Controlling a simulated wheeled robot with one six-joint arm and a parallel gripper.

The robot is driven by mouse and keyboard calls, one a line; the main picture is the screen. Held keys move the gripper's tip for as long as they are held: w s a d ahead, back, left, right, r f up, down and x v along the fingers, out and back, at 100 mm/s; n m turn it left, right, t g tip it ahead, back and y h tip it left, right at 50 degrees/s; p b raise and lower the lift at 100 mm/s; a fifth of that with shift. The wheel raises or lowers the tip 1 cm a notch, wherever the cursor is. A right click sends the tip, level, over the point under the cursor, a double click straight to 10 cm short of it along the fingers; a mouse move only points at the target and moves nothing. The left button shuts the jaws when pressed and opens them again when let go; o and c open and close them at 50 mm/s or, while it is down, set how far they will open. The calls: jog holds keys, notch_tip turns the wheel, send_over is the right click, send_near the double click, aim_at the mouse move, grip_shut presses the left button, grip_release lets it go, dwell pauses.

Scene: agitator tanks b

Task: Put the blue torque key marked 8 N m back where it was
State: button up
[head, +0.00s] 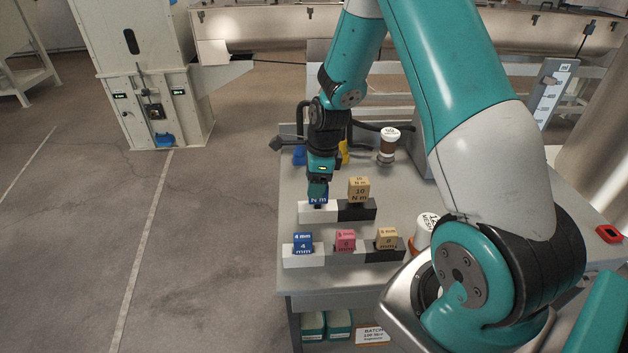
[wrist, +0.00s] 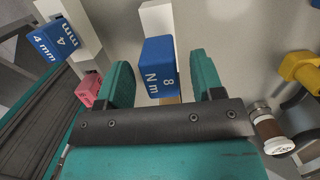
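The blue torque key marked 8 N m (wrist: 160,75) shows in the wrist view between my fingers. In the head view its lower part (head: 319,199) shows under my gripper, at the white left half of the back holder (head: 309,215). My gripper (head: 319,188) points down over it. In the wrist view my gripper (wrist: 162,80) is open, with a finger on each side of the key and a gap visible at both sides. How deep the key sits in the holder is hidden.
A tan 10 N m key (head: 358,190) stands on the holder's black half. A front holder (head: 303,261) carries blue (head: 303,242), pink (head: 346,241) and tan (head: 386,238) keys. A brown jar (head: 388,146) and a yellow item (wrist: 300,68) are behind. The table's left edge is close.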

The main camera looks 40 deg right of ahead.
notch_tip(320, 180, up, 12)
jog(key=s+d+b, duration=0.1)
jog(key=s+a+r+n+y, duration=0.1)
jog(key=s+a+r+n, duration=0.3)
jog(key=a+n, duration=0.35)
jog(key=s+a+r+n+y, duration=0.1)
jog(key=s+a+r+n, duration=0.25)
jog(key=a+n, duration=0.45)
jog(key=s+a+r+n, duration=0.1)
jog(key=s+a+n, duration=0.3)
jog(key=s+n, duration=0.3)
jog(key=s+a+r+n+g, duration=0.1)
jog(key=s+a+n, duration=0.2)
jog(key=s+n, duration=0.4)
jog(key=shift+a+n+y, duration=0.35)
jog(key=shift+n+y, duration=0.05)
jog(key=shift+n, duration=0.85)
jog(key=shift+r, duration=0.1)
